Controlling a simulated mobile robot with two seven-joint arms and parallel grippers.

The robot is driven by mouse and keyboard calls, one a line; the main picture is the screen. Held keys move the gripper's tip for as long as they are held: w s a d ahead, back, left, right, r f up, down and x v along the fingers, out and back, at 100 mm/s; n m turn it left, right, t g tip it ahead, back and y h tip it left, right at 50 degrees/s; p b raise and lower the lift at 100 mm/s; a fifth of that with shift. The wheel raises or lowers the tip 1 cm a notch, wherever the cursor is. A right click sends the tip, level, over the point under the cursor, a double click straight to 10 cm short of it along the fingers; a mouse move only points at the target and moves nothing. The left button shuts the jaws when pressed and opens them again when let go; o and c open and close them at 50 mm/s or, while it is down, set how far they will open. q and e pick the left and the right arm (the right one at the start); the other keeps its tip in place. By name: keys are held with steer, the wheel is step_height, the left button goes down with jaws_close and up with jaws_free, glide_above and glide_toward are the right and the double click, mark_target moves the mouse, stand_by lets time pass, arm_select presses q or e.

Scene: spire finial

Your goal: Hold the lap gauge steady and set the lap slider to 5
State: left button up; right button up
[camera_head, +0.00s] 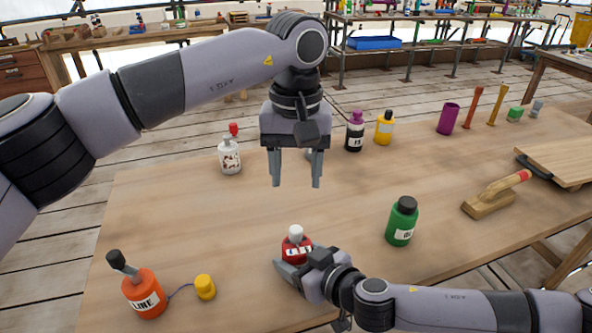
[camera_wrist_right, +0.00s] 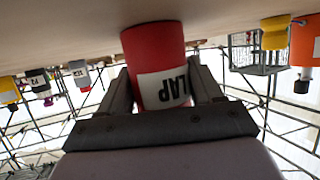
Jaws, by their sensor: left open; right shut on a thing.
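The lap gauge (camera_head: 292,247) is a red bottle-like body with a white knob on top, standing near the front middle of the table. In the right wrist view the red body (camera_wrist_right: 153,45) appears upside down with a white label reading LAP. My right gripper (camera_head: 300,264) is shut on its sides, one finger on each. My left gripper (camera_head: 296,184) is open and empty, pointing down above the table, up and behind the gauge in the head view. No slider scale or number can be read on the gauge.
An orange bottle (camera_head: 143,293) with a tethered yellow cap (camera_head: 205,287) stands left. A green bottle (camera_head: 402,222) stands right. White (camera_head: 229,158), black (camera_head: 354,135) and yellow (camera_head: 384,130) bottles stand behind. A wooden trowel (camera_head: 490,202) lies right. The table middle (camera_head: 200,215) is clear.

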steer(key=o, duration=1.2)
